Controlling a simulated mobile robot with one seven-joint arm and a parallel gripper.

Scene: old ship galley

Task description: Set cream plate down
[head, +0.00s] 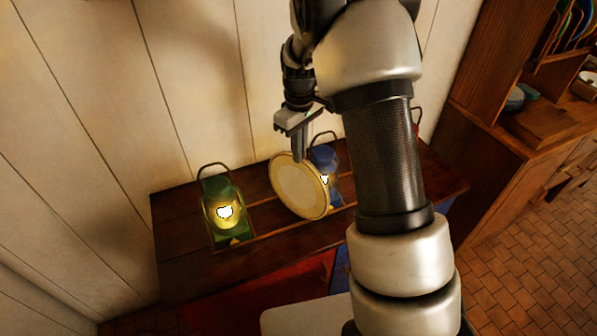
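The cream plate (297,186) has a yellowish rim and is steeply tilted, its face toward the camera. My gripper (299,152) comes down from above and is shut on the plate's upper rim. The plate is over the dark wooden cabinet top (180,232), between a green lantern and a blue lantern. I cannot tell whether its lower edge touches the wood. The far side of the plate is hidden.
The lit green lantern (224,212) stands left of the plate. The lit blue lantern (325,165) is close behind it at right, partly covered. My arm hides the cabinet's right part. A wooden shelf unit (515,150) with dishes stands at right.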

